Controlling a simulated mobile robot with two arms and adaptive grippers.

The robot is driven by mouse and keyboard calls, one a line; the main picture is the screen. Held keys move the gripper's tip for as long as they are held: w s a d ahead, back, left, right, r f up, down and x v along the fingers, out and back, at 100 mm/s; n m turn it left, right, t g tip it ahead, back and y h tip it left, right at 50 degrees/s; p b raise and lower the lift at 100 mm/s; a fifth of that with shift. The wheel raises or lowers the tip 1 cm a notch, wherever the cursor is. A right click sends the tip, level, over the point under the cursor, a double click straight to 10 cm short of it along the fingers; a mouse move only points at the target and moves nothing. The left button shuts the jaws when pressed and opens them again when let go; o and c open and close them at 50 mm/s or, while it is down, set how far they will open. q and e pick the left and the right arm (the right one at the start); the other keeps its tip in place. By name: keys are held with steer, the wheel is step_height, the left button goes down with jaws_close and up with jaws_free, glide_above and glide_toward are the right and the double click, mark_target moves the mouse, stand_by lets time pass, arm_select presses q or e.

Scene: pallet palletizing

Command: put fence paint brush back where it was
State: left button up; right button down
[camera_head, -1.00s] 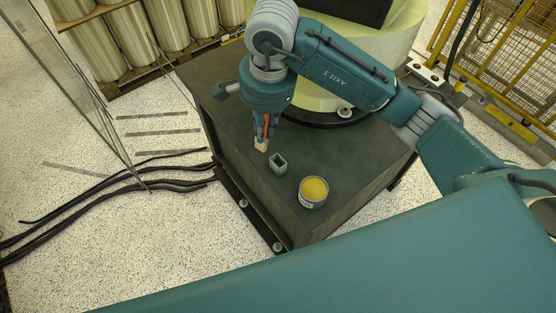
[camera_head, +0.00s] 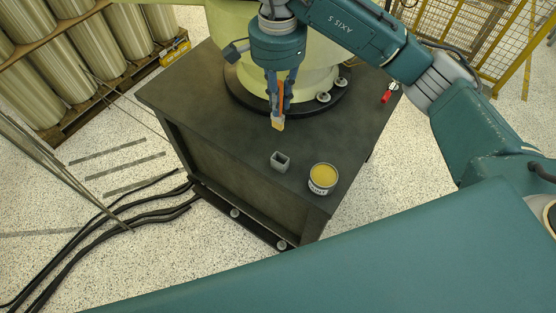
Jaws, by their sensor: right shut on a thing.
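My right gripper (camera_head: 281,88) points down over the dark pedestal top (camera_head: 215,115) and is shut on the fence paint brush (camera_head: 278,122). The brush hangs upright with its pale bristles lowest, and its orange handle is between the fingers. A small grey square holder (camera_head: 280,161), open at the top, stands on the pedestal just in front of the brush. An open can of yellow paint (camera_head: 323,178) stands to the right of the holder. I cannot tell whether the bristles touch the pedestal top. My left gripper is not in view.
A large pale green robot base (camera_head: 240,83) with a black bolted flange stands behind my gripper. A red object (camera_head: 389,93) lies at the pedestal's right edge. Black cables (camera_head: 140,215) cross the floor at left. Metal cylinders (camera_head: 125,32) and a yellow fence (camera_head: 470,40) stand behind.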

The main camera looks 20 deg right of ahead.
mark_target(283, 126)
steer(key=f, duration=0.3)
steer(key=f+p, duration=0.1)
steer(key=f, duration=0.2)
steer(key=d+f, duration=0.1)
steer(key=f, duration=0.2)
steer(key=shift+s+d+f, duration=0.1)
steer(key=shift+s, duration=0.1)
steer(key=f+p, duration=0.1)
steer(key=f, duration=0.4)
steer(key=f+p, duration=0.1)
steer(key=f, duration=0.3)
steer(key=shift+w+a+f, duration=0.1)
steer(key=shift+a+f, duration=0.1)
steer(key=shift+f, duration=0.35)
steer(key=c, duration=1.7)
jaws_free()
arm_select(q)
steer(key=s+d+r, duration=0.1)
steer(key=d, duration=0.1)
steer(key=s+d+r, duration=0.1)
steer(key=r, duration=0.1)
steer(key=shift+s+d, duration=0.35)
arm_select(e)
steer(key=shift+o, duration=0.2)
steer(key=shift+r, duration=0.1)
